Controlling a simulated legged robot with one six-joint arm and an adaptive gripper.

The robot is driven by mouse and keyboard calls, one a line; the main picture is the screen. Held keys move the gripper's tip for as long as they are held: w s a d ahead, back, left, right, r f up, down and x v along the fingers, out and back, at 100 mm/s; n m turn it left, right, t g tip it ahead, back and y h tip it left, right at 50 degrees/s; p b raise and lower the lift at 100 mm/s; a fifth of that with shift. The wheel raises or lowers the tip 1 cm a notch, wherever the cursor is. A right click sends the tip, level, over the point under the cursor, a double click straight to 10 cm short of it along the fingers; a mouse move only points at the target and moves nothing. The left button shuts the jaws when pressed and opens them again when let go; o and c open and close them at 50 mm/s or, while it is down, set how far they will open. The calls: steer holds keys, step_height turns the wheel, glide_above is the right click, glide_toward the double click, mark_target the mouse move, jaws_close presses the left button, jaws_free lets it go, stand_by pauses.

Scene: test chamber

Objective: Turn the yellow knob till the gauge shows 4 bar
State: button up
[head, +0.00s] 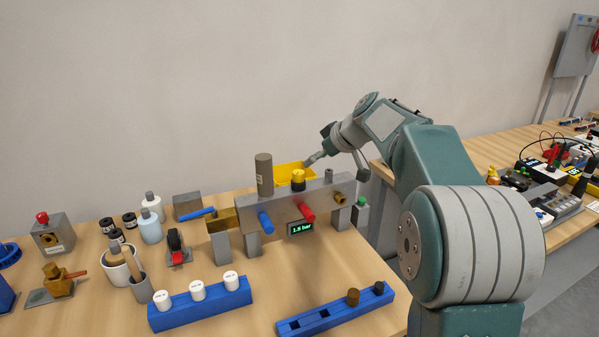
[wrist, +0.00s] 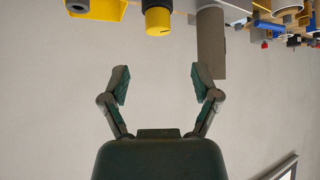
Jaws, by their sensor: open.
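The yellow knob (head: 298,177) stands on top of a grey manifold block (head: 275,212) in the head view. It also shows at the top of the wrist view (wrist: 157,20), where the scene appears upside down. A small display (head: 300,227) on the block's front reads 1.8 bar. My gripper (head: 312,161) is close behind and to the right of the knob in the head view. In the wrist view my gripper (wrist: 162,78) has its fingers spread wide with nothing between them. The knob lies beyond the fingertips, apart from them.
A grey cylinder (head: 264,174) stands on the block left of the knob. A yellow bin (head: 293,171) sits behind. Blue (head: 265,222) and red (head: 306,212) fittings project from the block's front. Bottles, blue racks and small fixtures occupy the wooden table (head: 245,275).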

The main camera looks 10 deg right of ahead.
mark_target(299, 172)
steer(key=x, duration=0.5)
steer(key=d+x, duration=0.1)
steer(key=x, duration=0.2)
steer(key=shift+w+a+f, duration=0.15)
steer(key=shift+w+f, duration=0.15)
steer(key=shift+a, duration=0.55)
steer(key=c, duration=0.9)
steer(key=shift+d+f, duration=0.1)
steer(key=shift+d, duration=0.1)
jaws_close()
